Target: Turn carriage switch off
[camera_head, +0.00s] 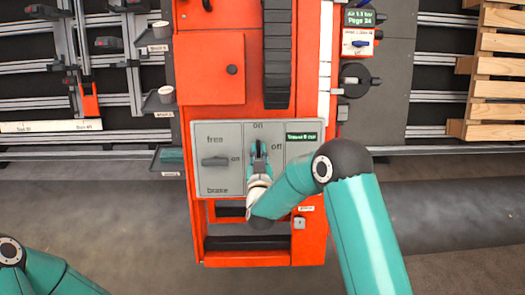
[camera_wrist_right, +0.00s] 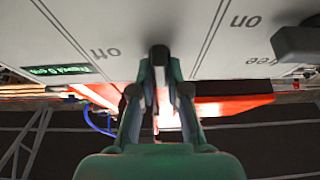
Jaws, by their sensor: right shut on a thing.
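A grey control panel (camera_head: 295,150) sits on the front of the orange gantry. Its middle switch (camera_wrist_right: 159,54) is marked "on" above and "off" to the right in the head view. My right gripper (camera_head: 259,152) reaches up to this switch and covers most of its handle. In the right wrist view, the fingertips of my right gripper (camera_wrist_right: 160,76) are closed around the dark handle. The handle's exact angle is largely hidden by the fingers. My left gripper is out of view.
A second switch (camera_head: 215,161), marked "free", "off" and "brake", is on the panel's left side. A small green display (camera_head: 302,137) is at the right. Wooden slats (camera_head: 497,70) are at the far right.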

